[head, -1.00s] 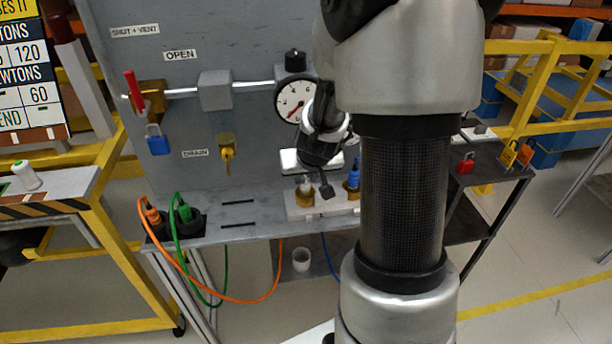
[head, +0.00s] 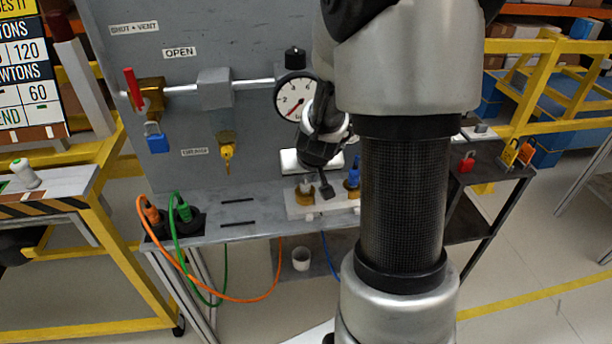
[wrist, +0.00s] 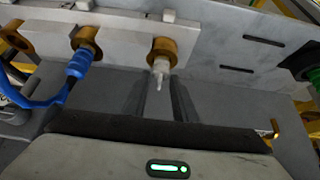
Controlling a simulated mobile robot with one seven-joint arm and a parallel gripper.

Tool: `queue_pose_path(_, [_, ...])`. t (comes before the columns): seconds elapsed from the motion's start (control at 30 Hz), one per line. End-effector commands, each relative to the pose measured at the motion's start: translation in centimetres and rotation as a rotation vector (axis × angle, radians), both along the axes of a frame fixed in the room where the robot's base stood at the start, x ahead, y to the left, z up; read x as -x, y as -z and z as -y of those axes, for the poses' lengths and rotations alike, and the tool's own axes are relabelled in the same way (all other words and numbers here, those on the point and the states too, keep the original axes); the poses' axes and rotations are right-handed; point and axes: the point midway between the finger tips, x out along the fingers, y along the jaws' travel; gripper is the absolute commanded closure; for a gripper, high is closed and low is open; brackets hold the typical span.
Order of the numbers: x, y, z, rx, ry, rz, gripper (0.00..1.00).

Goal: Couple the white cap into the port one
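A pale whitish cap (wrist: 160,69) sits at the mouth of a brass port (wrist: 163,49) on the light block (wrist: 120,27). It also shows in the head view (head: 306,184), upright over the brass fitting. My gripper (wrist: 159,84) is close to it, with two dark fingers apart and the cap's tip showing between their ends. I cannot tell whether either finger touches it. In the head view my gripper (head: 325,190) is just above the block, partly hidden by my arm. A blue plug (wrist: 79,64) sits in the neighbouring brass port.
A blue hose (wrist: 38,103) trails from the blue plug. Green (head: 184,211) and orange (head: 152,214) plugs with cables stand at the bench's left end. A gauge (head: 296,98) and pipe are on the panel behind. A white cup (head: 301,260) is below.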

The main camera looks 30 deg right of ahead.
Motion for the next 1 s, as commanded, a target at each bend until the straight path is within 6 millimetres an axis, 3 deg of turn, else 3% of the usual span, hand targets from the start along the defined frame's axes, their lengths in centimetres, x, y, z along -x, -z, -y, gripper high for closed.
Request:
queue_pose_path(0.1, [0.0, 0.0, 0.0, 0.0, 0.0, -0.001, 0.57])
queue_pose_path(0.47, [0.3, -0.6, -0.1, 0.001, -0.001, 0.001, 0.57])
queue_pose_path(0.63, [1.6, -3.2, -0.5, 0.001, -0.002, 0.004, 0.57])
queue_pose_path(1.0, [6.4, -11.4, -1.9, -0.001, -0.002, 0.001, 0.57])
